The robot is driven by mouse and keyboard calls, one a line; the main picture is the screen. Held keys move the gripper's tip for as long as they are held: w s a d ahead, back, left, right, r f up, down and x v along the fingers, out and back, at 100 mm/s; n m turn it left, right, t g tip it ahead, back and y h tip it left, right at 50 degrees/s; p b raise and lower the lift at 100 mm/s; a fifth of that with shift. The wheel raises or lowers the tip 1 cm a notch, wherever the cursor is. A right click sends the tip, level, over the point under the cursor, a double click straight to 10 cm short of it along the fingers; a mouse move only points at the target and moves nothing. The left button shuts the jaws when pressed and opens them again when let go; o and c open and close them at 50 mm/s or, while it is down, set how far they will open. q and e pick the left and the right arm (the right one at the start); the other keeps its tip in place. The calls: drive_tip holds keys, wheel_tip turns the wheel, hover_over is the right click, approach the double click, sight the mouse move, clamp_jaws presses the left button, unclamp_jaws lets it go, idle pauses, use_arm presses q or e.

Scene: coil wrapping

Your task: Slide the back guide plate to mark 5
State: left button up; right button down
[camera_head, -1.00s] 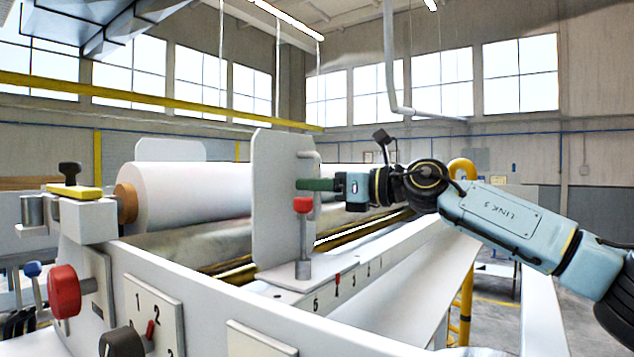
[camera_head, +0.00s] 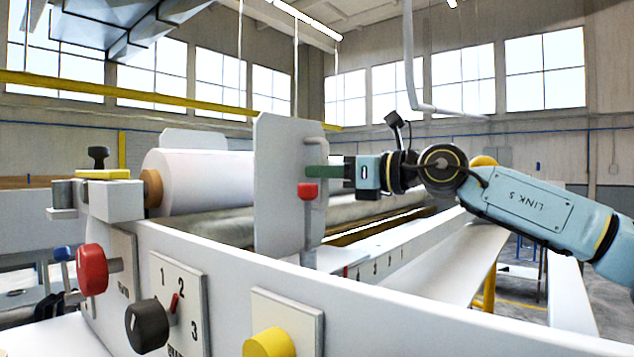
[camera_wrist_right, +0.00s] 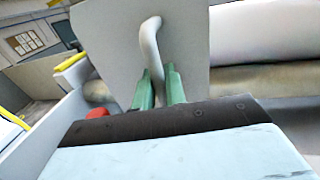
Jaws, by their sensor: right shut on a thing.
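A pale upright guide plate (camera_head: 282,190) with rounded corners stands across the machine, right of the white roll. A bent grey handle (camera_wrist_right: 152,50) is fixed to its face. My right gripper (camera_head: 325,171) is shut on this handle; in the wrist view its green fingers (camera_wrist_right: 159,88) sit on either side of the bar. A red-topped clamp (camera_head: 308,191) stands beside the plate, below the fingers. The numbered scale (camera_head: 388,261) runs along the rail to the right, with a red mark and smaller numbers showing. Mark 5 is hidden behind the front wall. My left gripper is out of view.
A white roll (camera_head: 205,180) lies left of the plate, and another pale plate (camera_head: 193,139) shows behind it. The white front wall (camera_head: 225,262) carries a red knob (camera_head: 92,270), a black dial (camera_head: 147,325) and a yellow knob (camera_head: 269,343). The rail right of the plate looks clear.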

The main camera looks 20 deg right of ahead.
drive_tip(key=shift+s+a+f+b, duration=0.1)
drive_tip(key=shift+s+a+b, duration=0.2)
drive_tip(key=shift+s+a, duration=0.25)
drive_tip(key=shift+a, duration=0.4)
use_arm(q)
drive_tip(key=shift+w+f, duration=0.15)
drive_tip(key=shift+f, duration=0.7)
use_arm(e)
drive_tip(key=shift+d, duration=0.1)
drive_tip(key=c, duration=1.6)
unclamp_jaws()
drive_tip(key=shift+o, duration=0.2)
